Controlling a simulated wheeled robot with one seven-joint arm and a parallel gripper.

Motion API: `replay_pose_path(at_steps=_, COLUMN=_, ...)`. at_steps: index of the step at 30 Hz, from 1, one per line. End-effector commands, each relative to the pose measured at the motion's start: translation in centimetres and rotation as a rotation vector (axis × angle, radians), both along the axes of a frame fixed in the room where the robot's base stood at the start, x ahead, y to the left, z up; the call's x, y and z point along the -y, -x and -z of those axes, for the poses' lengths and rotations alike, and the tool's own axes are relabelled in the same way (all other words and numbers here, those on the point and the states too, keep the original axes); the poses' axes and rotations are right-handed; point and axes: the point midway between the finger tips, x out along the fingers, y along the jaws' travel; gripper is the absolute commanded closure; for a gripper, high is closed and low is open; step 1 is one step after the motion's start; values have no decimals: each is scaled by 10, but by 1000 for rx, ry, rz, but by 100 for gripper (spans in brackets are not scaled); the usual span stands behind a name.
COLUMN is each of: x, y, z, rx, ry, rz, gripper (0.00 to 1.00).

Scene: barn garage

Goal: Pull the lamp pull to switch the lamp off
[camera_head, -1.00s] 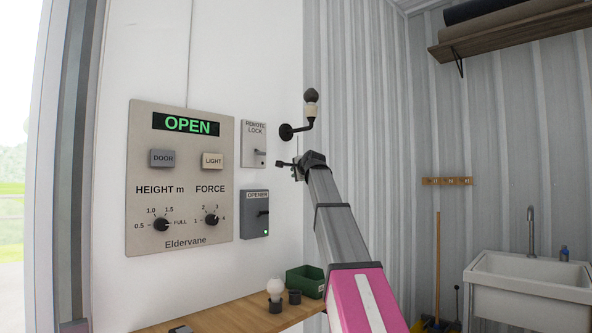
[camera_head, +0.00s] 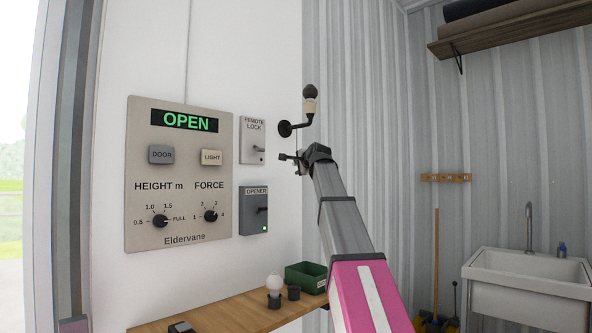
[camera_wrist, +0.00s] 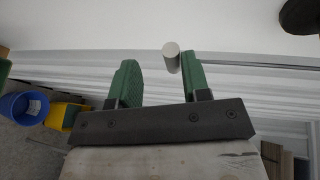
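The wall lamp has a black round base and curved arm, a cream socket and a dark bulb (camera_head: 310,92); its bulb looks unlit. My gripper (camera_head: 290,158) is just below the lamp in the head view, close to the wall. In the wrist view my gripper (camera_wrist: 160,80) has its two green fingers apart. A pale grey cylinder, seemingly the lamp pull (camera_wrist: 171,56), shows between the fingertips, much nearer the right finger. Whether it touches that finger I cannot tell. The pull is not clear in the head view.
A control panel (camera_head: 180,220) reading OPEN, a remote lock box (camera_head: 251,140) and an opener box (camera_head: 252,222) are on the wall to the left. Below is a wooden shelf (camera_head: 230,318) with a green bin (camera_head: 306,281). A sink (camera_head: 525,290) stands at right.

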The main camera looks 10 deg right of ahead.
Motion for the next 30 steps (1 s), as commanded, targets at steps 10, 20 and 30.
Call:
replay_pose_path(at_steps=10, x=12, y=55, z=-9, rx=0, ry=0, rz=0, gripper=58)
replay_pose_path(at_steps=20, x=13, y=58, z=-11, rx=-1, ry=0, rz=-1, gripper=58)
replay_pose_path(at_steps=30, x=13, y=58, z=-11, rx=0, ry=0, rz=0, gripper=58)
